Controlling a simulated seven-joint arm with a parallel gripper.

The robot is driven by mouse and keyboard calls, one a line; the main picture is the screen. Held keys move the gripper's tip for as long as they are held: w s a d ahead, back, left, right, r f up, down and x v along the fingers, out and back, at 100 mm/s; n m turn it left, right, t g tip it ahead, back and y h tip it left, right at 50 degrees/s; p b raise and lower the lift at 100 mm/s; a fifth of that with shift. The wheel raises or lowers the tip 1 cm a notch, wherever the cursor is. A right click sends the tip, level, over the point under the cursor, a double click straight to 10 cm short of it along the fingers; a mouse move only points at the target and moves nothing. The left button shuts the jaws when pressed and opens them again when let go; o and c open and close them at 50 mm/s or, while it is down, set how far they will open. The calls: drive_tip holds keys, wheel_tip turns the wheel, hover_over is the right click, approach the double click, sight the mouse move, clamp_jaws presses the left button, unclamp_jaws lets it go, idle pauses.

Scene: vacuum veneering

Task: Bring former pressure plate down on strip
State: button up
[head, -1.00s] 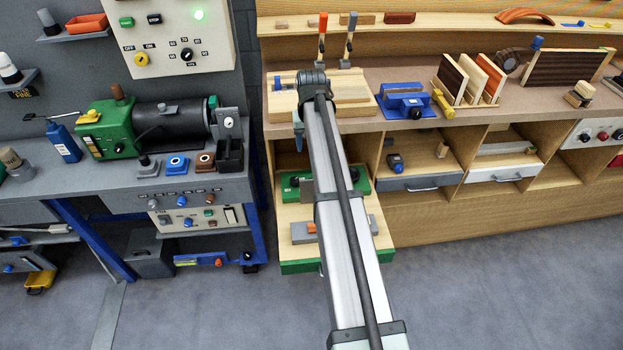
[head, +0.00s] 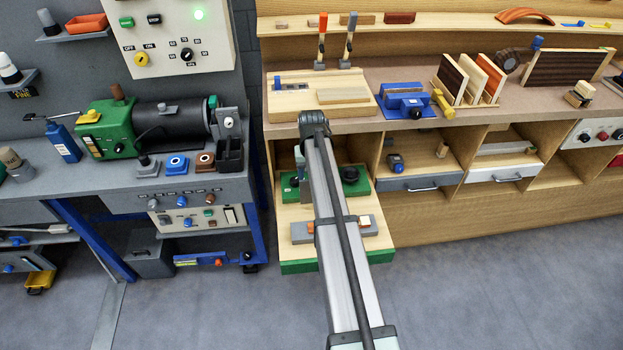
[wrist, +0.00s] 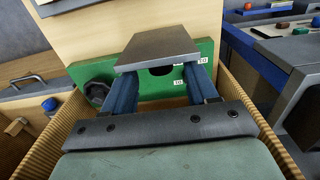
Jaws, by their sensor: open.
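In the wrist view a flat grey plate (wrist: 158,48), which looks like the former's pressure plate, stands over the green former body (wrist: 150,93). My gripper (wrist: 160,82) is open, with one blue finger on each side below the plate. The plate hides the fingertips, so I cannot tell whether they touch it. In the head view the green former (head: 358,178) sits in the lower left bay, partly covered by my arm. A grey bar (head: 302,232) with small orange-tan pieces lies in front of it. I cannot make out the strip under the plate.
The bay's wooden side walls (wrist: 258,103) stand close on both sides of my gripper. The former has a black knob (wrist: 97,92). Above, the bench top (head: 335,125) overhangs the bay. A drawer (head: 421,182) lies to the right.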

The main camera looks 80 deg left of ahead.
drive_tip(key=shift+f, duration=1.1)
clamp_jaws()
